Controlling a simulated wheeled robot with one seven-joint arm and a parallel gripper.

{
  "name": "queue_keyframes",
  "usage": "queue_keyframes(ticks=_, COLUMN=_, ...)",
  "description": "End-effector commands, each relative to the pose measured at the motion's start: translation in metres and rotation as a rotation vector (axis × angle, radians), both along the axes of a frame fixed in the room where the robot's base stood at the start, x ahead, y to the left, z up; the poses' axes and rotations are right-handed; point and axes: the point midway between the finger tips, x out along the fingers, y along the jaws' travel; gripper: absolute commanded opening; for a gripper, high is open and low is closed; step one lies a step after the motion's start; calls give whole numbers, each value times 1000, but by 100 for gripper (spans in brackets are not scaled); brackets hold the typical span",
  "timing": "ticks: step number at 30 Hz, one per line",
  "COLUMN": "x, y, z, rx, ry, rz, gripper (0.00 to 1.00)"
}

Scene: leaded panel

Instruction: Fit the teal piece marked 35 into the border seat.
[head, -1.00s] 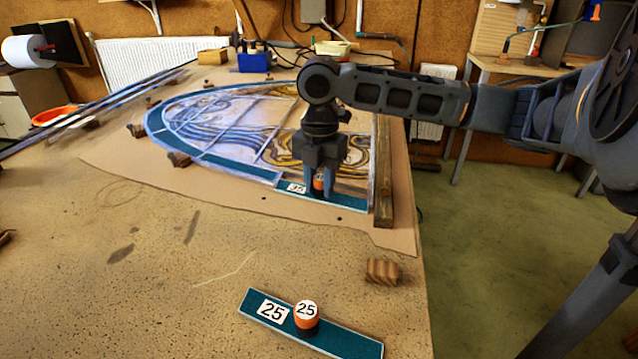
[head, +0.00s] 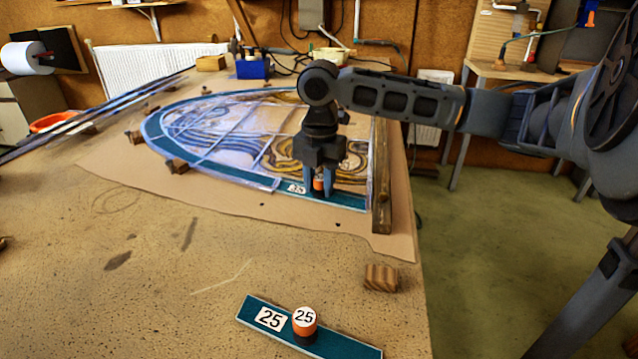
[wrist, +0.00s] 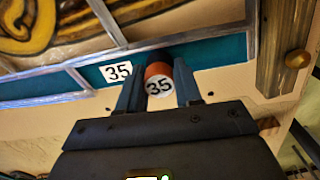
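The teal piece marked 35 (head: 345,201) is a flat strip with a white number label and an orange-and-black knob (wrist: 159,74). It lies at the near right edge of the leaded panel (head: 232,172), roughly in line with the teal border to its left. My gripper (head: 319,190) points down with its fingers on both sides of the knob, closed on it; the wrist view shows this too (wrist: 160,82). The border seat is under or right beside the strip. I cannot tell whether the strip lies fully flat in it.
A second teal piece marked 25 (head: 345,343), with its own knob, lies on the near table. A wooden batten (head: 381,205) runs along the panel's right side. A small wooden block (head: 381,278) sits near the table's right edge. The near left table is mostly clear.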

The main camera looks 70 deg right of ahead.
Motion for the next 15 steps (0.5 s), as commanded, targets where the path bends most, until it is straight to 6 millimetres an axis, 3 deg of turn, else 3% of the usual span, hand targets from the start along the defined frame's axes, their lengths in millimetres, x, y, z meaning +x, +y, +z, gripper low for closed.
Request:
queue_keyframes(ticks=8, x=0, y=0, z=0, rx=0, ry=0, rz=0, gripper=62)
queue_keyframes(ticks=15, x=0, y=0, z=0, rx=0, ry=0, rz=0, gripper=62)
